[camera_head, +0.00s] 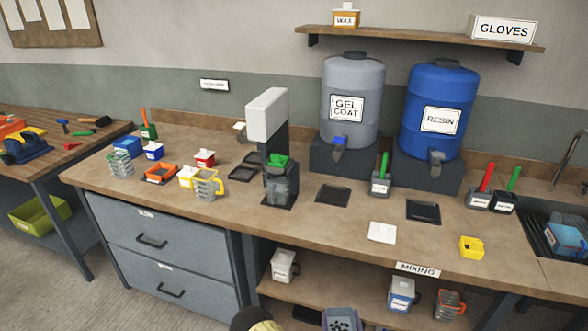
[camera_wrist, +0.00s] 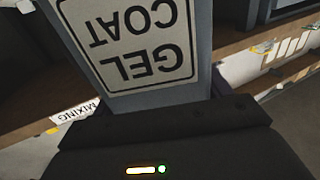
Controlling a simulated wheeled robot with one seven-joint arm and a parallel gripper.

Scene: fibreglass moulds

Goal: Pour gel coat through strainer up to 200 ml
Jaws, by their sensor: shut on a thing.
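In the wrist view my gripper (camera_wrist: 160,120) is shut on a grey container (camera_wrist: 202,45) with a white GEL COAT label, which appears upside down there. The container's opening and contents are out of view. In the head view the held container cannot be made out. A grey GEL COAT drum (camera_head: 352,80) with a tap stands at the back of the bench. A clear cup with a yellow handle (camera_head: 207,184) and a clear cup with a green rim (camera_head: 120,163) stand on the left. I cannot tell which item is the strainer, nor read any 200 ml mark.
A white-headed stand (camera_head: 268,115) holds a dark cup with green in it. A blue RESIN drum (camera_head: 438,100) stands at the back right. The MIXING sign (camera_head: 417,269) marks the shelf below.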

